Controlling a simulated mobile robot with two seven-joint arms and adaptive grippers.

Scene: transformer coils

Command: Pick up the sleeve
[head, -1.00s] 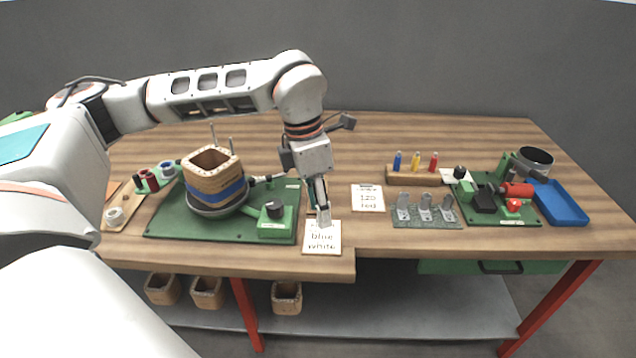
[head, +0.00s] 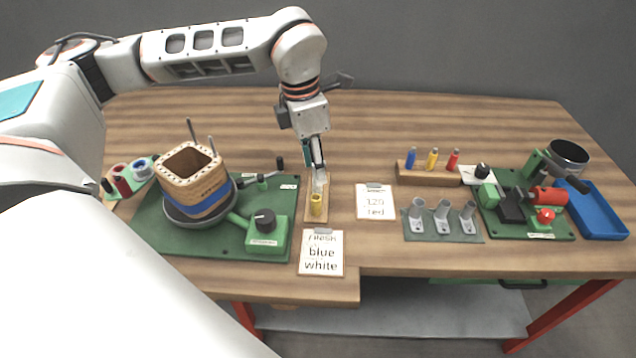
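A small yellow cylinder (head: 316,205), which looks like the sleeve, stands on a narrow wooden strip (head: 311,217) between the green mat and the cards. My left gripper (head: 319,180) points down just behind and above it, with its tips close to the cylinder in the picture. The fingers are seen edge-on and overlap, so their opening and any contact with the cylinder do not show clearly. My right gripper is out of view.
A wooden coil with a blue band (head: 207,196) stands on the green mat (head: 185,243). A finish card (head: 322,252) lies in front of the strip. Right are another card (head: 375,202), metal lugs (head: 441,215) and a blue tray (head: 598,212). The table behind is clear.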

